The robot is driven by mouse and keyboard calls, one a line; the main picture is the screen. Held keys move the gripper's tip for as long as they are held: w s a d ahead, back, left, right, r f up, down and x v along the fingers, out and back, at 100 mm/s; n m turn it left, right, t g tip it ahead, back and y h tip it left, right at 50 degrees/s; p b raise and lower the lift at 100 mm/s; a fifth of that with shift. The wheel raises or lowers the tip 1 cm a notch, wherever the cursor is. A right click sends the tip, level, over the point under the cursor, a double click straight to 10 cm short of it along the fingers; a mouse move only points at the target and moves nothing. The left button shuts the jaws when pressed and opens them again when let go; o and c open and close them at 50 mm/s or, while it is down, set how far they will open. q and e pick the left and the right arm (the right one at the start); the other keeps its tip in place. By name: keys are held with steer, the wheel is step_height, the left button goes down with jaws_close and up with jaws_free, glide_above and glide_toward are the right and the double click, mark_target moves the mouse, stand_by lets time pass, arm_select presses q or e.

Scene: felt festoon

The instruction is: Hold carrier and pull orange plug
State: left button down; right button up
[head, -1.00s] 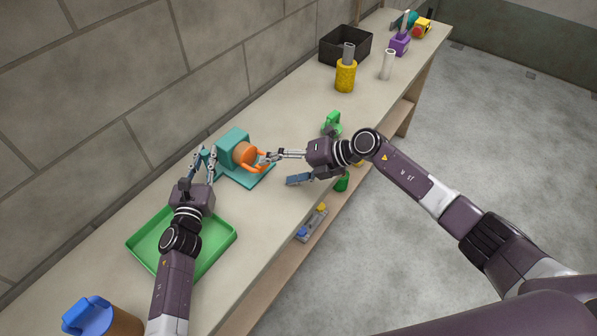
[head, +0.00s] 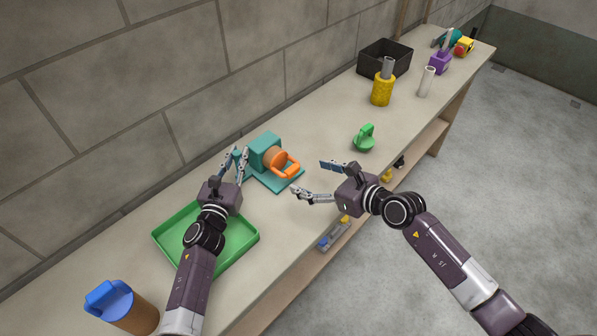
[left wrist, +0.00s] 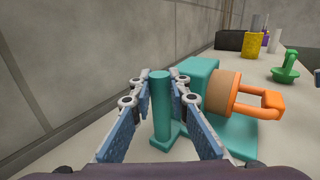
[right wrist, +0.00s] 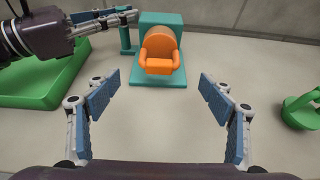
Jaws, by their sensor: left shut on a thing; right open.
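The teal carrier (head: 265,148) stands on the bench, with a base plate and a block; its upright post (left wrist: 161,105) shows in the left wrist view. The orange plug (head: 287,165), with a loop handle, sits at the block's front, a tan round part (left wrist: 222,94) between them. The plug also faces me in the right wrist view (right wrist: 160,52). My left gripper (head: 236,160) is shut on the carrier's post, a finger on each side. My right gripper (head: 312,180) is open and empty, a short way in front of the plug and apart from it.
A green tray (head: 250,236) lies under my left arm. A blue-topped brown container (head: 138,314) stands at the near end. A green handled piece (head: 364,139) is right of the carrier. A yellow cylinder (head: 382,92) and black bin (head: 406,62) stand farther back.

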mark_target(295, 171)
steer(key=x, duration=0.7)
steer(key=shift+s, duration=0.1)
steer(key=shift+c, duration=0.5)
steer(key=c, duration=1.2)
steer(key=shift+s+d, duration=1.75)
steer(key=shift+r, duration=0.1)
step_height(295, 171, up, 6)
steer(key=shift+s+d+r, duration=0.3)
steer(key=shift+s+d, duration=0.3)
steer(key=shift+d, duration=0.95)
steer(key=shift+s+d+r, duration=0.3)
steer(key=shift+s+d, duration=0.3)
steer(key=shift+d, duration=0.95)
steer(key=shift+s+d+r, duration=0.3)
steer(key=shift+s+d, duration=0.3)
steer(key=shift+d, duration=0.95)
